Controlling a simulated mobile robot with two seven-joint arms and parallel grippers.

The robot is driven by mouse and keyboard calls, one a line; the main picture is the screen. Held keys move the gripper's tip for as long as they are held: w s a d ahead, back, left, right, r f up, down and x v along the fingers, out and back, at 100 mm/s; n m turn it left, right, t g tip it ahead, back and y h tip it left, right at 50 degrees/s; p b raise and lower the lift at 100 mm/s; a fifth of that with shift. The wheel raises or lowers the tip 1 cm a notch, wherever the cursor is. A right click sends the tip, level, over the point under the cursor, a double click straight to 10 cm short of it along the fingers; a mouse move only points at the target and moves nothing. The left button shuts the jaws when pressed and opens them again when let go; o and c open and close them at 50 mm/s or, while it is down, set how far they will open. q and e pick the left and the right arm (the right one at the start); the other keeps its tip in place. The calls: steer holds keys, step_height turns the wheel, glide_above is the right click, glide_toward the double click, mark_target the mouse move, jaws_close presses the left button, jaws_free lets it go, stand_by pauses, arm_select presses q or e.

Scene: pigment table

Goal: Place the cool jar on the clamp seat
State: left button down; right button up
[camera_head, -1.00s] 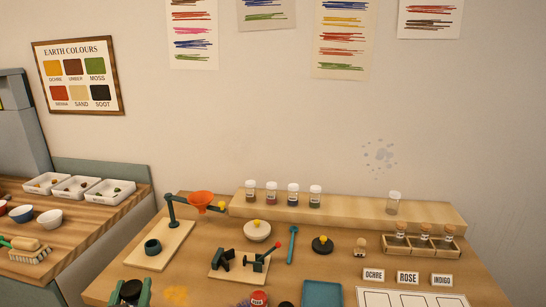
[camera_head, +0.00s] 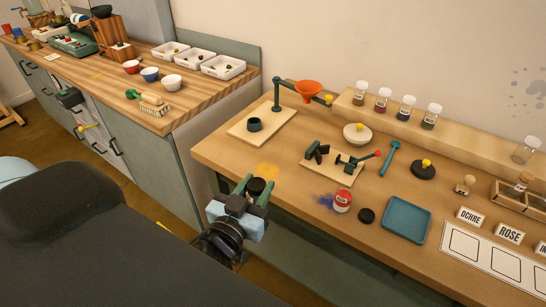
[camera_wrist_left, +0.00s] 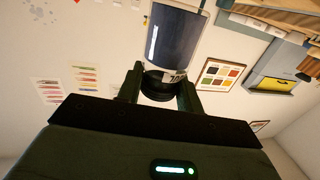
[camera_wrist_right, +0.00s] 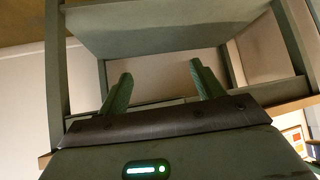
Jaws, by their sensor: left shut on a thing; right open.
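The clamp (camera_head: 350,162) with a red-tipped handle stands on a wooden board (camera_head: 328,175), to the right of and beyond the left gripper. The exact seat is hard to make out. My right gripper (camera_wrist_right: 160,75) is open and empty, facing a grey-green frame.
A red labelled jar (camera_head: 342,201) stands in front of the clamp board, beside a black disc (camera_head: 367,215) and a teal tray (camera_head: 407,219). A stand with an orange funnel (camera_head: 308,90) is behind left. A white bowl (camera_head: 357,135) is behind the clamp.

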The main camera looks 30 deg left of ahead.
arm_select(q)
steer(key=a+f+n+g+y+b, duration=0.1)
steer(key=a+f+n+y+b, duration=0.1)
steer(key=a+y+b, duration=0.3)
steer(key=w+a+n, duration=0.1)
steer(key=a, duration=0.3)
steer(key=shift+a+n+y, duration=0.15)
steer(key=shift+n+y, duration=0.25)
arm_select(e)
steer(key=s+a+f+g, duration=0.1)
steer(key=s+f, duration=0.3)
steer(key=f, duration=0.3)
steer(key=shift+s+f, duration=0.3)
steer(key=shift+f, duration=0.05)
steer(key=shift+g, duration=0.3)
arm_select(q)
steer(key=w+f, duration=0.1)
steer(key=w, duration=0.4)
steer(key=w+f+b, duration=0.1)
steer(key=w, duration=0.4)
steer(key=w+a+f+b, duration=0.1)
steer(key=w, duration=0.5)
steer(key=shift+a+f, duration=0.1)
steer(key=shift+f, duration=0.8)
arm_select(e)
steer(key=shift+s+f, duration=0.75)
steer(key=shift+f, duration=0.35)
